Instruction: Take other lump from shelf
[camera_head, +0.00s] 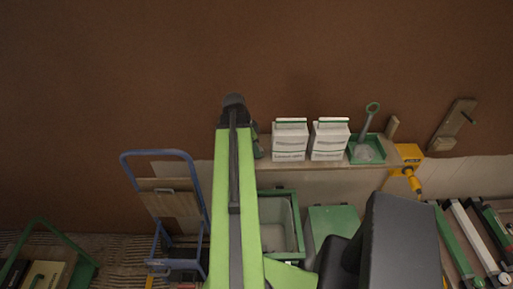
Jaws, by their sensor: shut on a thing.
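My lime-green arm rises through the middle of the view to a dark rounded joint. My gripper does not show, so what it holds cannot be seen. The shelf (300,165) runs along the brown wall to the right of my arm. A green tray (366,160) on it holds a small pale grey heap and a grey-green tool with a ring handle. I cannot tell whether this heap is a lump of the task. A dark green thing (258,146), partly hidden, shows just right of my arm at the shelf's left end.
A green-rimmed bin (281,222) and a green lid (334,222) are below. A blue hand truck (163,215) stands left of my arm. A wooden float (454,124) is at the wall.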

